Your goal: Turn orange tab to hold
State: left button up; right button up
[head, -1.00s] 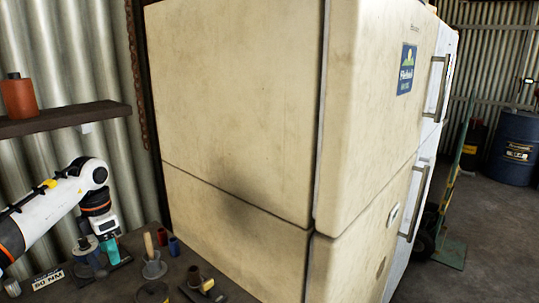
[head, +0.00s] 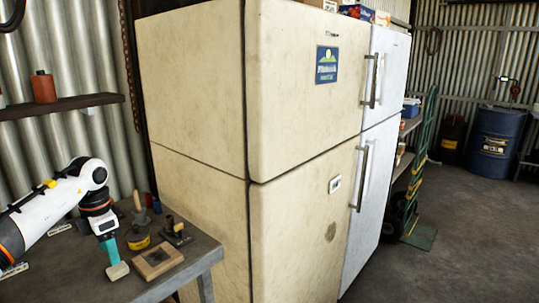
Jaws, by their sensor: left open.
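I cannot make out an orange tab in the head view. A workbench (head: 205,254) stands at the lower left, with a wooden block with a dark square centre (head: 158,261), a yellow-and-dark round item (head: 137,238) and a small dark metal tool (head: 176,232) on it. My left gripper (head: 117,270) has teal fingers and points down over the bench, left of the wooden block. It is open, and I see nothing held in it. Whether it touches the bench is unclear. My right gripper is not in view.
A large cream fridge (head: 300,110) with a small white panel (head: 335,184) stands right of the bench, a white fridge (head: 378,150) beyond it. A green hand truck (head: 422,150) and blue drum (head: 497,142) are further back. The floor at right is clear.

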pick_arm(q)
jog(key=w+d+f+n+t+h, duration=0.2)
jog(key=d+f+n+h, duration=0.3)
jog(key=d+f+h, duration=1)
jog(key=s+d+f+n+t+y, duration=0.1)
jog(key=d+f+n+t+y, duration=0.2)
jog(key=f+n, duration=0.5)
jog(key=s+d+f+n+t+y, duration=0.1)
jog(key=s+d+f+n+t, duration=0.15)
jog(key=f+n+t, duration=0.55)
jog(key=s+a+f+n+g+y, duration=0.2)
jog(key=s+a+f+n+y, duration=0.15)
jog(key=s+f+n, duration=0.55)
jog(key=s+a+f+n+g+y, duration=0.25)
jog(key=s+f+n+y, duration=0.2)
jog(key=s+f, duration=0.9)
jog(key=s+f+n+g+y, duration=0.1)
jog(key=s+f, duration=0.3)
jog(key=s, duration=0.5)
jog(key=s+f+n+g+y, duration=0.1)
jog(key=s+f+n+g, duration=0.3)
jog(key=s, duration=0.6)
jog(key=s+f+n+g+y, duration=0.1)
jog(key=s+f, duration=0.3)
jog(key=s, duration=0.6)
jog(key=shift+a+n+g, duration=0.15)
jog(key=shift+n+g, duration=0.5)
jog(key=shift+g, duration=0.1)
